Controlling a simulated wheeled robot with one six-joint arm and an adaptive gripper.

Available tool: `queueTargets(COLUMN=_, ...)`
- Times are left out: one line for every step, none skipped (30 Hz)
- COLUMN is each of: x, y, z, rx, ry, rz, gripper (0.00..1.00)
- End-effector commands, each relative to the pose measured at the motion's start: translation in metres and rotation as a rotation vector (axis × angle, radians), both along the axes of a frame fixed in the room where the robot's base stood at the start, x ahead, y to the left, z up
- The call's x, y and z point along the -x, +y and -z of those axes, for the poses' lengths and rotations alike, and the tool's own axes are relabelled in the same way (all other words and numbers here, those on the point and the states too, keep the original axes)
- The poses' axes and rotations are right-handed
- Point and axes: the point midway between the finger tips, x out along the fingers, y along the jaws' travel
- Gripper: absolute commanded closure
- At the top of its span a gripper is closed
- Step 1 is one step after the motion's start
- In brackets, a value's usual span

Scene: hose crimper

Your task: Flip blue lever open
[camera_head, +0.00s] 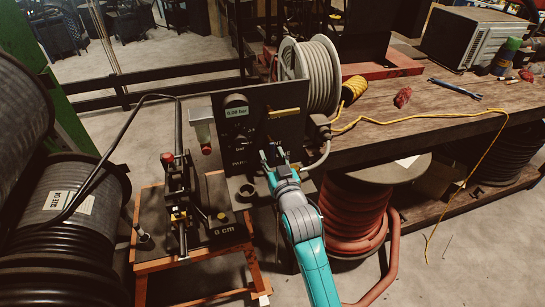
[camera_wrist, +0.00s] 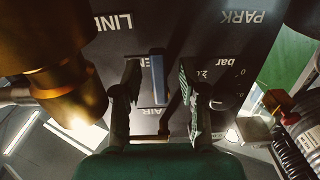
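The blue lever (camera_wrist: 158,79) shows in the wrist view as a narrow blue-grey bar, standing out from the black panel. My gripper (camera_wrist: 162,97) has its two fingers on either side of the lever, with a visible gap to each finger. The gripper is open. In the head view my gripper (camera_head: 274,158) is at the lower right part of the black panel (camera_head: 256,110). There the lever cannot be made out clearly among the fingers. The panel carries white lettering, partly hidden by the fingers.
A brass fitting (camera_wrist: 55,60) is close at the left in the wrist view. A dark knob (camera_wrist: 228,98) sits right of the fingers. A digital gauge (camera_head: 236,112) is on the panel. A hose reel (camera_head: 318,75) and wooden workbench (camera_head: 420,115) are to the right. The crimper stand (camera_head: 180,205) is left.

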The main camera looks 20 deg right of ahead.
Motion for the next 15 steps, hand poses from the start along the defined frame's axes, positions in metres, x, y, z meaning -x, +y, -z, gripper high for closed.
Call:
queueTargets(x=0.000, y=0.000, z=0.000, rx=0.000, ry=0.000, rz=0.000, gripper=0.58)
queueTargets(x=0.000, y=0.000, z=0.000, rx=0.000, ry=0.000, rz=0.000, gripper=0.58)
queueTargets(x=0.000, y=0.000, z=0.000, rx=0.001, ry=0.000, rz=0.000, gripper=0.58)
queueTargets(x=0.001, y=0.000, z=0.000, rx=0.001, ry=0.000, rz=0.000, gripper=0.58)
queueTargets(x=0.002, y=0.000, z=0.000, rx=0.001, ry=0.000, rz=0.000, gripper=0.58)
queueTargets(x=0.004, y=0.000, z=0.000, rx=0.001, ry=0.000, rz=0.000, gripper=0.58)
queueTargets(x=0.006, y=0.000, z=0.000, rx=0.001, ry=0.000, rz=0.000, gripper=0.58)
queueTargets(x=0.008, y=0.000, z=0.000, rx=0.001, ry=0.000, rz=0.000, gripper=0.58)
queueTargets(x=0.013, y=0.000, z=0.001, rx=0.001, ry=0.000, rz=0.000, gripper=0.58)
queueTargets(x=0.017, y=0.000, z=0.001, rx=0.001, ry=0.001, rz=0.000, gripper=0.58)
queueTargets(x=0.022, y=0.000, z=0.001, rx=0.001, ry=0.001, rz=0.000, gripper=0.58)
queueTargets(x=0.029, y=0.000, z=0.001, rx=0.001, ry=0.001, rz=0.000, gripper=0.58)
queueTargets(x=0.034, y=0.000, z=0.001, rx=0.001, ry=0.001, rz=0.000, gripper=0.58)
queueTargets(x=0.040, y=0.000, z=0.001, rx=0.001, ry=0.001, rz=0.000, gripper=0.58)
queueTargets(x=0.048, y=0.000, z=0.002, rx=0.001, ry=0.002, rz=0.000, gripper=0.58)
